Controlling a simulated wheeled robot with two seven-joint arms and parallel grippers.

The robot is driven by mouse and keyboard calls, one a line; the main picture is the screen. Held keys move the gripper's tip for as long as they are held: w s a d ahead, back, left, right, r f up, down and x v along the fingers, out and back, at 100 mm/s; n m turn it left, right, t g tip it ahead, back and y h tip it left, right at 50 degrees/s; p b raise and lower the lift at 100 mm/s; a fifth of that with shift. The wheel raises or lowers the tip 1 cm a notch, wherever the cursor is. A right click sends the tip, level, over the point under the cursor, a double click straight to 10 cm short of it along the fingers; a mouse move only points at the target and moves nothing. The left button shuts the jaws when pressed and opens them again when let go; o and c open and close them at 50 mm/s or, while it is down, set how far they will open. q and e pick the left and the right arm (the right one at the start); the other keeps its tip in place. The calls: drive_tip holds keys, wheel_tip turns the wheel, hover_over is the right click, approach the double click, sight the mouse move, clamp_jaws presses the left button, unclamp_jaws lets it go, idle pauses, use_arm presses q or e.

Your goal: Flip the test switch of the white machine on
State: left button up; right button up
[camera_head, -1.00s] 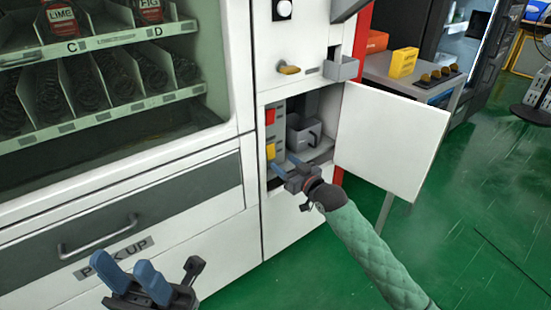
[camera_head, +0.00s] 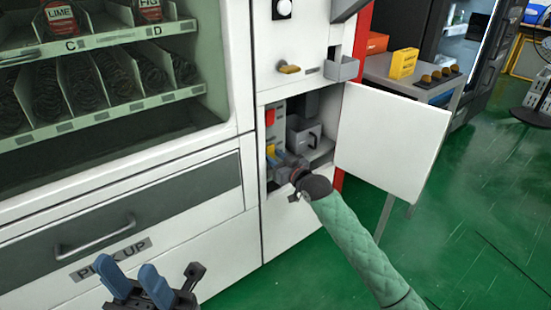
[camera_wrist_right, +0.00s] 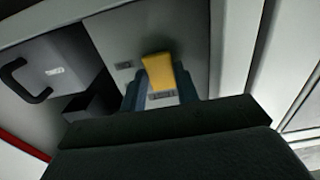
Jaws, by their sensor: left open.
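The white machine (camera_head: 222,238) has an open compartment on its right, with its white door (camera_head: 392,140) swung out to the right. Inside, a red switch (camera_head: 269,117) sits above a yellow switch (camera_head: 271,149), mostly hidden by my gripper. In the right wrist view the yellow switch (camera_wrist_right: 157,72) stands out from a grey panel, with a small label below it. My right gripper (camera_head: 280,156) is open, its blue fingers (camera_wrist_right: 160,88) on either side of the yellow switch; contact cannot be told. My left gripper (camera_head: 133,281) is open and empty, low in front of the machine.
A grey box with a dark handle (camera_head: 303,136) is right of the switches inside the compartment; it also shows in the wrist view (camera_wrist_right: 52,70). A pick-up drawer (camera_head: 150,215) is at left. A side table (camera_head: 430,92) holds a yellow box (camera_head: 402,63).

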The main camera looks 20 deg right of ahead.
drive_tip(key=c, duration=0.3)
drive_tip(key=shift+f+t+y+b, duration=0.35)
drive_tip(key=shift+t+b, duration=0.25)
drive_tip(key=shift+t, duration=0.1)
drive_tip(key=shift+w+t+b, duration=0.1)
drive_tip(key=shift+t+b, duration=0.25)
drive_tip(key=shift+t, duration=0.35)
drive_tip(key=o, duration=1)
drive_tip(key=shift+c, duration=0.2)
drive_tip(key=p+v, duration=0.2)
drive_tip(key=v, duration=0.5)
drive_tip(key=shift+s+f, duration=0.15)
drive_tip(key=shift+s, duration=0.2)
drive_tip(key=shift+d, duration=0.15)
